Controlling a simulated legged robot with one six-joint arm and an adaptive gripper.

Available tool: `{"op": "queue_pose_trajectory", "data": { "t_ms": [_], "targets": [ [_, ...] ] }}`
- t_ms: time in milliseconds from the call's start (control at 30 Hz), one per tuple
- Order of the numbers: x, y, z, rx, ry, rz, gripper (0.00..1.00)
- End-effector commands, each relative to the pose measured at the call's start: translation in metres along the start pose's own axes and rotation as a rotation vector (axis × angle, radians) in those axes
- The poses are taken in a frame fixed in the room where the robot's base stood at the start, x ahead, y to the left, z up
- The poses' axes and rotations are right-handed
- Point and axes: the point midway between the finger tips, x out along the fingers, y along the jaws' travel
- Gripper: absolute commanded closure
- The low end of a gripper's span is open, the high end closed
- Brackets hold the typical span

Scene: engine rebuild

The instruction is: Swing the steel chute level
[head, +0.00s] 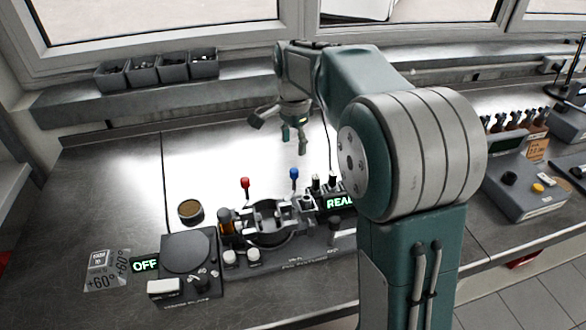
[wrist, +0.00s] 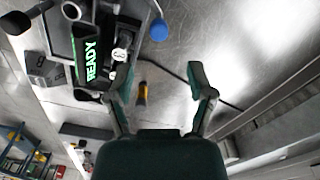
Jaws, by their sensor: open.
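My gripper (head: 280,137) hangs open and empty above the bench, behind and above the machine with the red and blue knobs. In the wrist view its two fingers (wrist: 162,98) are spread apart, with bare bench and a small yellow-and-black item between them. The machine has a grey metal cradle-like fixture (head: 266,222) in its middle; I cannot tell which part is the steel chute or how it is tilted. The blue knob (head: 294,173) and red knob (head: 245,183) stand up behind the fixture. The blue knob also shows in the wrist view (wrist: 159,29), apart from my fingers.
A lit READY display (head: 340,202) is partly hidden by my arm. A hot plate (head: 187,252) with an OFF display (head: 145,265) stands at left, a small round tin (head: 190,210) behind it. Grey bins (head: 143,71) line the back shelf. A grey console (head: 525,185) stands at right.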

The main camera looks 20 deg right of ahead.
Motion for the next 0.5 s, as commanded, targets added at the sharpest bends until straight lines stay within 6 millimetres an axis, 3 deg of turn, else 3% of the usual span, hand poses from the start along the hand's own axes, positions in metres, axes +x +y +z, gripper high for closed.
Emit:
{"op": "queue_pose_trajectory", "data": {
  "t_ms": [300, 500],
  "targets": [
    [0.060, 0.001, 0.000, -0.002, -0.001, 0.003, 0.31],
    [0.085, 0.001, 0.000, -0.002, -0.001, 0.002, 0.31]
  ]
}}
